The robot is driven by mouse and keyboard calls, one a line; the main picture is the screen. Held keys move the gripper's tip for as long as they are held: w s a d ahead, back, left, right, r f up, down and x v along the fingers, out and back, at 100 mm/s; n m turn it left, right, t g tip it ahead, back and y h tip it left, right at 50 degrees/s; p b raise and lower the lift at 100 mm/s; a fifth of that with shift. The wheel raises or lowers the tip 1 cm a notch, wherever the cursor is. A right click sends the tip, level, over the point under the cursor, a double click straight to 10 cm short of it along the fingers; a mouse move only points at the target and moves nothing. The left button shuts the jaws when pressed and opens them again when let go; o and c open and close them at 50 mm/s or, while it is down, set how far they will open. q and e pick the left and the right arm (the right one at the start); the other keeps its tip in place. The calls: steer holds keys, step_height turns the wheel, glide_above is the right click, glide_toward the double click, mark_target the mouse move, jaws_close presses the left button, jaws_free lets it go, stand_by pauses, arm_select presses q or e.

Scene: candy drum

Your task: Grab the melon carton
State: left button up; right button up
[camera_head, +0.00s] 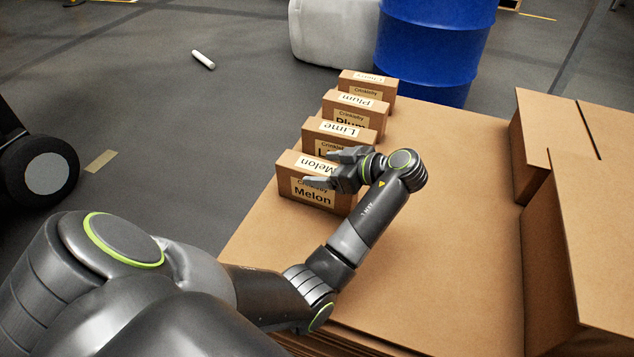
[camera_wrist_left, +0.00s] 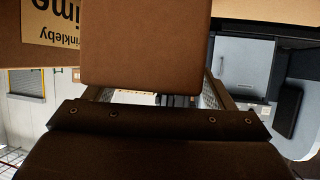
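The melon carton (camera_head: 312,192) is a brown box with white and tan "Melon" labels. It stands at the near end of a row on the left edge of the cardboard-topped surface. My left gripper (camera_head: 333,169) reaches in from the right at its upper right part, fingers spread and pointing left. In the left wrist view, a plain brown carton face (camera_wrist_left: 146,45) lies just ahead, between or in front of the spread fingers (camera_wrist_left: 158,95). I cannot tell whether they touch it. My right gripper is not in view.
The lime carton (camera_head: 340,131) stands right behind, also upper left in the wrist view (camera_wrist_left: 55,25). The plum carton (camera_head: 356,101) and one more carton (camera_head: 368,80) follow. A blue drum (camera_head: 433,45) is behind. Large cardboard boxes (camera_head: 560,150) stand right; the surface between is clear.

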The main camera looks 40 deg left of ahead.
arm_select(q)
steer(key=c, duration=1.4)
steer(key=shift+c, duration=0.8)
steer(key=shift+r, duration=0.1)
